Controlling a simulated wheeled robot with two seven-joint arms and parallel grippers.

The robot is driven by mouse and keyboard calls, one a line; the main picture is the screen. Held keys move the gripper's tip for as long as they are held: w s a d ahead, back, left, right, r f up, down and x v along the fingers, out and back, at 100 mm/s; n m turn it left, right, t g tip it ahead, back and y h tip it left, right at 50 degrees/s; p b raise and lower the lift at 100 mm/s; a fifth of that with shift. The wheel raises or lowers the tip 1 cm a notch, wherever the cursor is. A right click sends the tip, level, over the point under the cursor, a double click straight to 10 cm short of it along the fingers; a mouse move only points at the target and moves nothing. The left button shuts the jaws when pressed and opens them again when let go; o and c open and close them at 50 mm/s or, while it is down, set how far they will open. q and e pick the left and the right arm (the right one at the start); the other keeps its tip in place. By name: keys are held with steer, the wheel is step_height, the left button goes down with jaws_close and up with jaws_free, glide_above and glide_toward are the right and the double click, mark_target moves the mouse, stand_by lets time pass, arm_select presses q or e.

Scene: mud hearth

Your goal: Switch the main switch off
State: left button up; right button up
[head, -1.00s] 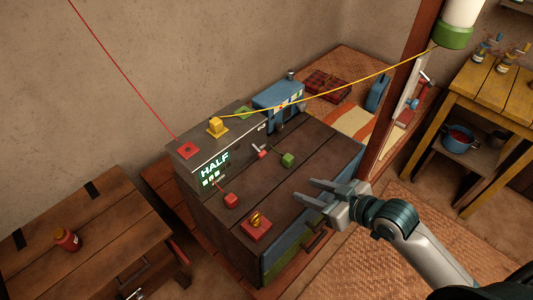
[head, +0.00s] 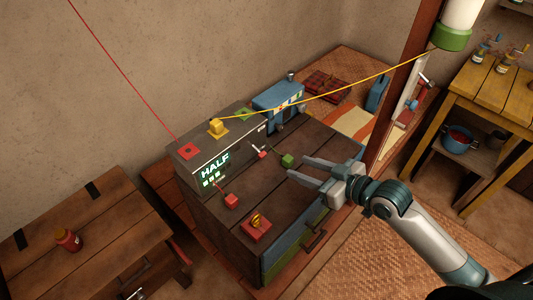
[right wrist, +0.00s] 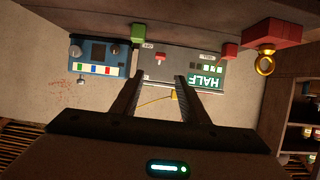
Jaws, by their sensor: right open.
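A small lever with a red tip (head: 262,152) stands on the front of the grey console, on the dark wooden chest. In the right wrist view this red lever (right wrist: 160,58) shows between two small labels, too small to read; I take it for the main switch. The console's display (head: 214,167) reads HALF. My right gripper (head: 297,166) is open and empty above the chest top, beside the green block (head: 288,160). In the right wrist view, its fingers (right wrist: 160,80) point toward the console, with the lever beyond the gap. My left gripper is not in view.
A red block (head: 231,201) and a gold ring on a red base (head: 257,226) are near the chest's front edge. A blue box (head: 279,95) stands behind. A yellow cord (head: 340,85) crosses above. A wooden post (head: 400,105) rises at right.

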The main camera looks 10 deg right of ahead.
mark_target(263, 154)
steer(key=p+x, duration=0.4)
steer(key=x, duration=1.1)
